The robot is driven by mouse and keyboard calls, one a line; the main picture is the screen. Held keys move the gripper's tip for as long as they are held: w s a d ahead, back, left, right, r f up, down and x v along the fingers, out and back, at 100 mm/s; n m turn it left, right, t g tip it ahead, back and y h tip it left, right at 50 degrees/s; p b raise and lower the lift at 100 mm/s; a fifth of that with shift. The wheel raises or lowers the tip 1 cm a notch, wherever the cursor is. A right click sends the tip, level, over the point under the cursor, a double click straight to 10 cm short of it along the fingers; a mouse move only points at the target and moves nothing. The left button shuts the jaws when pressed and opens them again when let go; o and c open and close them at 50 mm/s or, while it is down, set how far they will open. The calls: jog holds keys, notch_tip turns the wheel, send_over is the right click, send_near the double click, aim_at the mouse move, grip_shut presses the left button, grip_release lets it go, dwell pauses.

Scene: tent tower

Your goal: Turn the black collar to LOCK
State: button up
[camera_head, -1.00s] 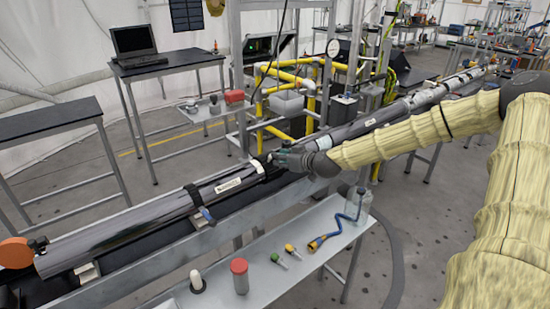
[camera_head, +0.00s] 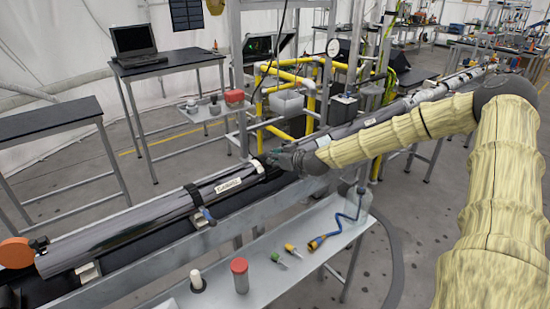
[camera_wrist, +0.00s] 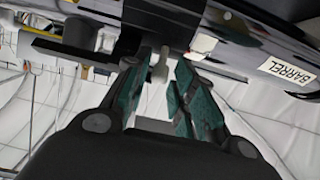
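A long dark tube (camera_head: 130,228) lies along a rail. At its middle a black collar (camera_head: 264,168) with a small white patch rings it, right beside my gripper (camera_head: 281,160) in the head view. No LOCK mark is readable. In the wrist view my gripper (camera_wrist: 163,68) has its two teal fingers apart, with a small grey stub (camera_wrist: 160,66) showing between or behind them. Dark parts of the tube assembly (camera_wrist: 128,36) lie just beyond the fingertips. I cannot tell whether the fingers touch the collar. A white BARREL label (camera_wrist: 287,72) is at the right.
A black clamp with a blue lever (camera_head: 207,214) holds the tube further left. A front shelf (camera_head: 262,285) carries a red-capped jar (camera_head: 240,276), a clear bottle (camera_head: 356,203) and small tools. Yellow pipes (camera_head: 310,103) stand behind the rail.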

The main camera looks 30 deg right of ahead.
grip_shut()
